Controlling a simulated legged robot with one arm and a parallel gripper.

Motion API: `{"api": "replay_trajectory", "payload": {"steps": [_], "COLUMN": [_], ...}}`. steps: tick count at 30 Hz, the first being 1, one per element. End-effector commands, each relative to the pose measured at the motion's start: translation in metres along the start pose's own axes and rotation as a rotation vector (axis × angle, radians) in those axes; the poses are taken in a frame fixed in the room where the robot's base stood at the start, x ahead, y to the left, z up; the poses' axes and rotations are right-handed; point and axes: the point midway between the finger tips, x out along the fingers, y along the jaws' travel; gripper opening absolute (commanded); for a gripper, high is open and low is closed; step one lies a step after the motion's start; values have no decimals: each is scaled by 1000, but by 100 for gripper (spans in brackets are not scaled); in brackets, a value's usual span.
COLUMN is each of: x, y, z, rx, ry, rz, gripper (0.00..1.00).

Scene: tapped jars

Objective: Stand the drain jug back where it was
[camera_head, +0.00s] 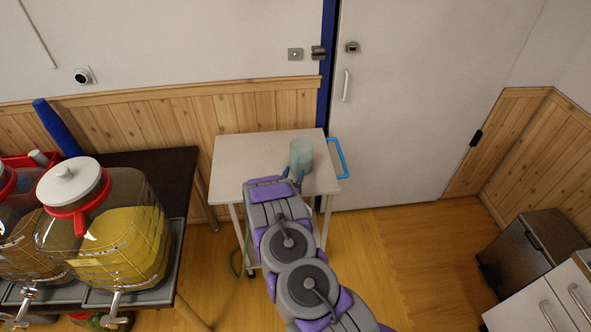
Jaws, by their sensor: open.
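A translucent, pale teal jug (301,154) stands upright on the white cart top (240,148), toward its right side. My gripper (293,177) is at the end of my grey and purple arm, over the front part of the cart, just in front of the jug. Its fingertips show as small dark blue shapes at the jug's near side, and the jaws are open. I cannot tell whether they touch the jug. The arm hides the cart's front edge.
A dark table (150,165) at left holds large glass jars with taps; the nearer one (120,245) has yellow liquid and a white lid. The cart has a blue handle (341,158) on its right. Bare wooden floor (400,240) lies right. A dark bin (530,250) stands far right.

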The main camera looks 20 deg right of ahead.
Motion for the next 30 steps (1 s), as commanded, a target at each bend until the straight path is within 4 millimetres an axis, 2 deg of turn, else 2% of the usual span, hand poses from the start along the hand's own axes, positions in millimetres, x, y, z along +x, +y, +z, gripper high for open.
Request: {"api": "replay_trajectory", "payload": {"steps": [1,6,15,21,30], "x": [-13,-52,-112,-133,-138], "y": [-2,-2,-2,-2,0], "z": [0,1,2,2,2], "rx": [-1,-3,-3,-2,-2], "ry": [-5,-6,-4,-2,-2], "rz": [-4,-4,-3,-3,0], "gripper": [49,49,49,49,49]}}
